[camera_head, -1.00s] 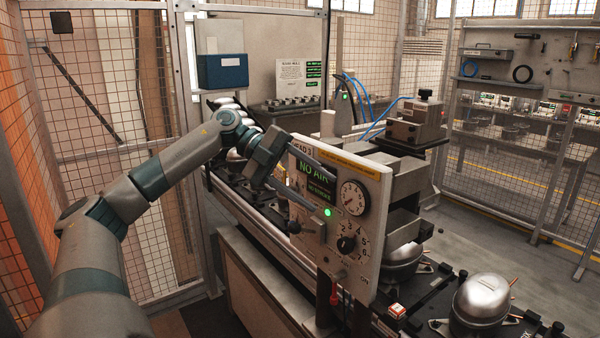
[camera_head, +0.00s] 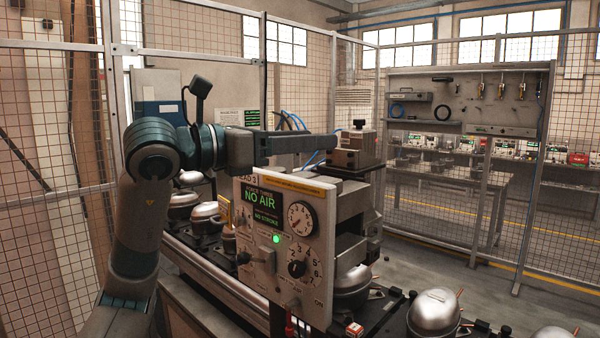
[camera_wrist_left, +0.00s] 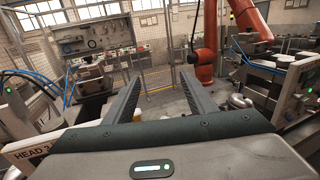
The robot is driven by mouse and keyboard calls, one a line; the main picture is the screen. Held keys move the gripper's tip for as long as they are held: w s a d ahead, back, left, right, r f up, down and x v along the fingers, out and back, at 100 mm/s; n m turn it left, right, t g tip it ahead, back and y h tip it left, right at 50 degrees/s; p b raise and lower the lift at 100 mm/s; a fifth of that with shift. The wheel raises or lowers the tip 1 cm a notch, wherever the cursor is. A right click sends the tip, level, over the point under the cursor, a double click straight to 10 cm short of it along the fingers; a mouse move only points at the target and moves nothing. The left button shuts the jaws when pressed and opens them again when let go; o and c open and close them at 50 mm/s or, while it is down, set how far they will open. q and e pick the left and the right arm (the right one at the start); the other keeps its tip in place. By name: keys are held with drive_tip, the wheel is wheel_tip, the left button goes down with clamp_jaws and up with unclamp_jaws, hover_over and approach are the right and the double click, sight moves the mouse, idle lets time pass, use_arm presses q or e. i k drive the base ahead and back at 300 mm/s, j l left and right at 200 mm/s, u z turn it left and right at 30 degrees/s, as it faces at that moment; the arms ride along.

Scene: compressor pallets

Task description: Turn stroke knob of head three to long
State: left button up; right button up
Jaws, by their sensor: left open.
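The head 3 panel (camera_head: 325,222) is a pale upright plate with a "HEAD 3" label, partly covered at its upper left. Its green display (camera_head: 263,197) reads "NO AIR" and "NO STROKE". A round gauge (camera_head: 300,219) sits beside it. A black knob (camera_head: 297,268) with a numbered scale is below the gauge. I cannot make out a long or short marking. My left gripper (camera_head: 335,143) is above the panel, pointing right, apart from the knobs. In the left wrist view its fingers (camera_wrist_left: 162,84) are spread and empty. My right gripper is out of view.
Silver compressors (camera_head: 435,310) stand on the line to the right, with more (camera_head: 205,212) at left behind the panel. A grey block fixture (camera_head: 352,150) is close behind the fingers. Mesh fencing (camera_head: 345,80) surrounds the cell. The wrist view shows an orange robot arm (camera_wrist_left: 205,40).

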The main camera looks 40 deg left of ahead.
sight(359, 122)
drive_tip(key=i+j, duration=0.15)
drive_tip(key=j, duration=0.4)
drive_tip(key=i+j, duration=0.15)
drive_tip(key=j, duration=0.4)
drive_tip(key=i+j, duration=0.2)
drive_tip(key=j, duration=0.3)
drive_tip(key=i+j, duration=0.15)
drive_tip(key=j, duration=0.4)
drive_tip(key=i+j, duration=0.15)
drive_tip(key=j, duration=0.4)
drive_tip(key=i+j, duration=0.15)
drive_tip(key=j, duration=0.4)
drive_tip(key=i+j, duration=0.2)
drive_tip(key=j, duration=0.35)
drive_tip(key=i+j, duration=0.15)
drive_tip(key=j, duration=0.4)
drive_tip(key=z, duration=1.75)
